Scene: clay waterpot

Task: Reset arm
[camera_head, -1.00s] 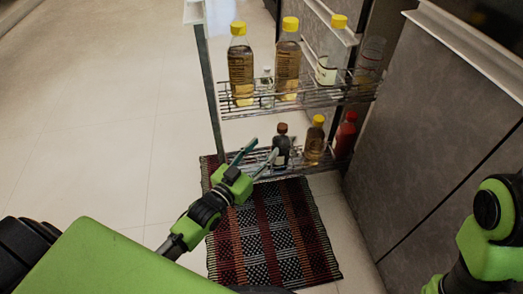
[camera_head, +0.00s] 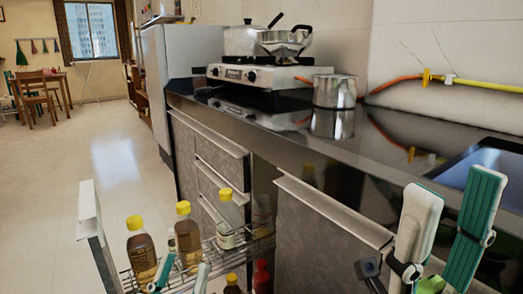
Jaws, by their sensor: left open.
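My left gripper (camera_head: 181,276) shows only by its two fingertips at the bottom edge, in front of the pull-out wire rack (camera_head: 258,237). The tips stand apart, and nothing shows between them; the rest of this arm is out of frame. My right gripper (camera_head: 446,225) is raised at the lower right, in front of the counter. Its two white and teal fingers point up with an empty gap between them. Yellow-capped bottles (camera_head: 141,252) stand on the upper rack shelf. A red bottle (camera_head: 262,277) shows low in the rack.
Cabinet fronts (camera_head: 320,240) lie below. The floor (camera_head: 70,150) at left is open, with a table and chairs far back.

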